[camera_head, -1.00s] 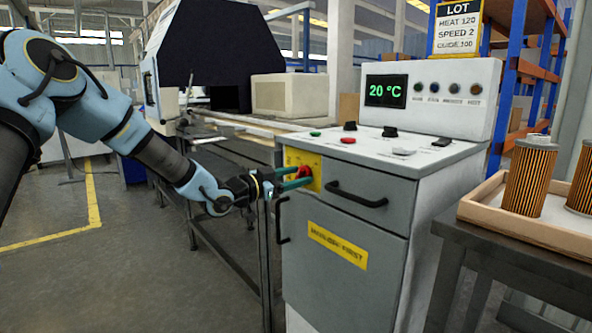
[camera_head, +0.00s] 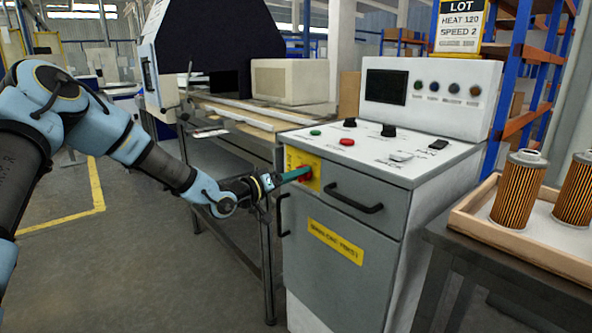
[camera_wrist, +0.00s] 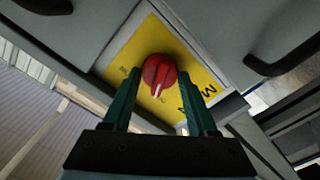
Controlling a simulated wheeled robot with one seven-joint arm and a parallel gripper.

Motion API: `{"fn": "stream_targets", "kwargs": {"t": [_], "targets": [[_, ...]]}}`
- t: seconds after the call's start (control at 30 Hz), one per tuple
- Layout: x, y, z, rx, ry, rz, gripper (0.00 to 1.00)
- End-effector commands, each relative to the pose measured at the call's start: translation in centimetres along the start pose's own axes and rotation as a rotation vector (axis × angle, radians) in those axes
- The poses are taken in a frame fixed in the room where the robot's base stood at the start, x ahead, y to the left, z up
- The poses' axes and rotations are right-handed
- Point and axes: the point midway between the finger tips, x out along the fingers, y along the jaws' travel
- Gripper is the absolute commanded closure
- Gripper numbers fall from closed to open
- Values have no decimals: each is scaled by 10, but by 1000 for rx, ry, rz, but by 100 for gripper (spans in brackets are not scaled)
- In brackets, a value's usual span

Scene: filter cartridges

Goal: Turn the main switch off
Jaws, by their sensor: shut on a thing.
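The main switch (camera_wrist: 158,76) is a red rotary knob with a white pointer mark, on a yellow plate (camera_wrist: 205,75) on the front of the grey machine cabinet. In the head view the red switch (camera_head: 305,173) is partly hidden by my fingers. My gripper (camera_head: 296,175) reaches it from the left, its green fingers at the knob. In the wrist view my gripper (camera_wrist: 160,88) has one finger on each side of the knob, closed on it. The machine's display (camera_head: 386,87) is dark.
The cabinet has a black drawer handle (camera_head: 355,198) right of the switch and a door handle (camera_head: 281,215) below it. Knobs and buttons sit on its top. A tray (camera_head: 530,240) with filter cartridges (camera_head: 520,190) stands at the right. A long bench (camera_head: 235,120) is behind.

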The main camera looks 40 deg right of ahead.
Motion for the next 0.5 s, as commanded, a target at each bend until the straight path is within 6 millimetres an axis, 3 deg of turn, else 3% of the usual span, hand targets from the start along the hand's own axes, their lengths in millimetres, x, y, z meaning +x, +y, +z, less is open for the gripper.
{"fn": "stream_targets", "kwargs": {"t": [0.5], "targets": [[0, -1, 0, -292, -1, -1, 97]]}}
